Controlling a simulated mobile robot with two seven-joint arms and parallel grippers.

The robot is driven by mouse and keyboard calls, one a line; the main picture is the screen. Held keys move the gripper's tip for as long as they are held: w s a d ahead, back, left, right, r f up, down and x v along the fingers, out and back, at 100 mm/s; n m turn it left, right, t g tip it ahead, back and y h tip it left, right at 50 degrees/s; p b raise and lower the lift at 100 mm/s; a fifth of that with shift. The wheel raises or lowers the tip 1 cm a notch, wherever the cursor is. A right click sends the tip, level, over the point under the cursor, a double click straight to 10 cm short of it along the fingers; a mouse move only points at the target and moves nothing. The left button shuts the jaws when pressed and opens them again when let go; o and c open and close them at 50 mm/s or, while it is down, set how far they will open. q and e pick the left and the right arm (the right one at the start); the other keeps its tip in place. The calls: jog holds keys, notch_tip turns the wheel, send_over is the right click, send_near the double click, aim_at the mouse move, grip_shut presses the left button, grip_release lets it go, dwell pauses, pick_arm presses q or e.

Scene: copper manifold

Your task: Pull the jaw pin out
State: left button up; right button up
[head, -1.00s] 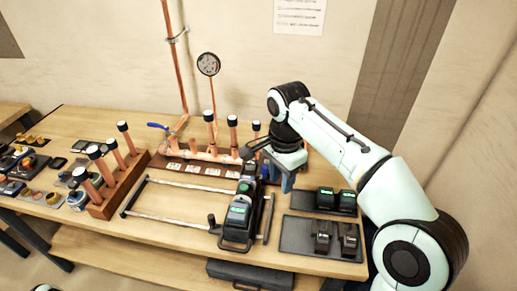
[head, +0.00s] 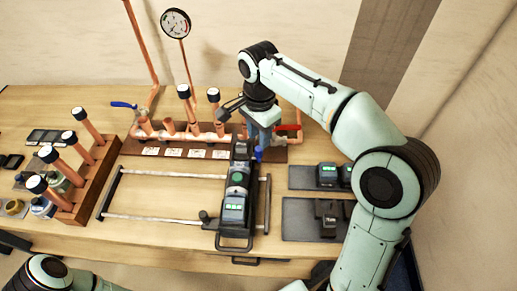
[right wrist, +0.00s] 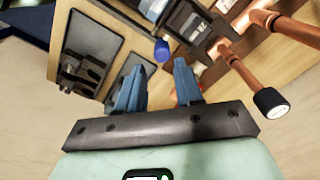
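The black press tool (head: 236,185) with a green-lit display lies on the slide rails, its jaw end toward the copper manifold (head: 185,133). A small blue piece, which looks like the jaw pin (head: 258,154), shows at the right of the jaw end. It also shows in the right wrist view as a blue round end (right wrist: 162,49). My right gripper (right wrist: 159,64) is open, its two blue fingers apart with the pin's end just beyond and between their tips. In the head view the right gripper (head: 262,138) hangs over the jaw end. My left gripper is out of view.
Upright copper stubs with black caps (head: 184,92) rise from the manifold close to the right gripper. A red-handled valve (head: 288,127) sits to its right. Dark trays (head: 298,218) with batteries lie at right. A wooden rack (head: 97,180) of capped pipes stands at left.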

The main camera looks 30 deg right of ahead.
aim_at(259, 149)
notch_tip(259, 149, down, 6)
jog(key=shift+w+f+b, duration=0.1)
jog(key=shift+f+b, duration=0.15)
jog(key=shift+b, duration=0.15)
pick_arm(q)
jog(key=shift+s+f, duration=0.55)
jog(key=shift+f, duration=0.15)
